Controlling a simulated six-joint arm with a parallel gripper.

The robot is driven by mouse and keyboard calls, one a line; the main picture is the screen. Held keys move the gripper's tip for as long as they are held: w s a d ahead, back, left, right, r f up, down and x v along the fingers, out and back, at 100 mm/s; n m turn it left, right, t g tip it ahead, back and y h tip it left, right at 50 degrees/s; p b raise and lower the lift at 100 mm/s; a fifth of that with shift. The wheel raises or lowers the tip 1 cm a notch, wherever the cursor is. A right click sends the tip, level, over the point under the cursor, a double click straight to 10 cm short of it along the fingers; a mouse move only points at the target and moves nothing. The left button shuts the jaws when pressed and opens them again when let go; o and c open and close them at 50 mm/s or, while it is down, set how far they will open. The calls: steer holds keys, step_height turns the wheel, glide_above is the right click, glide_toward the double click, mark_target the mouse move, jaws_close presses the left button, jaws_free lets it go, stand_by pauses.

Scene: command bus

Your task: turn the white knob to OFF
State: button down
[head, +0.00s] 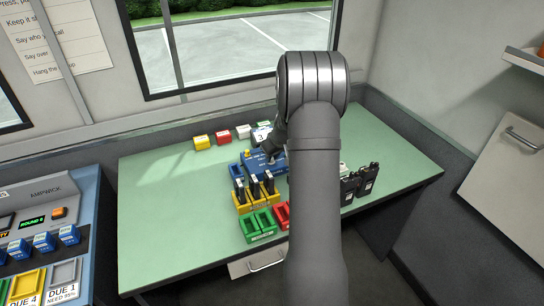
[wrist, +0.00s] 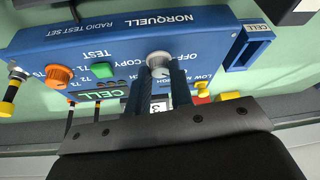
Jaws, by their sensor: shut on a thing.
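The white knob (wrist: 159,61) is on the sloped face of the blue NORQUELL radio test set (wrist: 110,42), near upside-down lettering that includes OFF and COPY. My gripper (wrist: 160,80) is shut on the knob, one dark finger on each side of it. Which mark the knob points to is too small to tell. In the head view the blue test set (head: 262,158) stands on the green table, partly hidden by my arm, and my gripper (head: 268,150) is at it. The knob is hidden in that view.
An orange knob (wrist: 59,76) and a green button (wrist: 103,70) share the panel. Yellow holders with black radios (head: 255,200), green trays (head: 259,224) and a red tray (head: 282,213) stand in front. The table's left side is clear.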

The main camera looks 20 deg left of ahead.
steer(key=n+g, duration=0.1)
steer(key=n, duration=0.3)
steer(key=n+g, duration=0.1)
steer(key=n, duration=0.1)
steer(key=shift+w+d+g+y, duration=0.1)
steer(key=shift+w+g+y, duration=0.15)
steer(key=shift+g+y, duration=0.05)
steer(key=shift+n, duration=0.4)
steer(key=c, duration=1.3)
jaws_free()
steer(key=v, duration=1.7)
steer(key=shift+w+d+r, duration=0.1)
steer(key=shift+d+r, duration=0.05)
steer(key=x, duration=1.7)
steer(key=shift+a, duration=0.2)
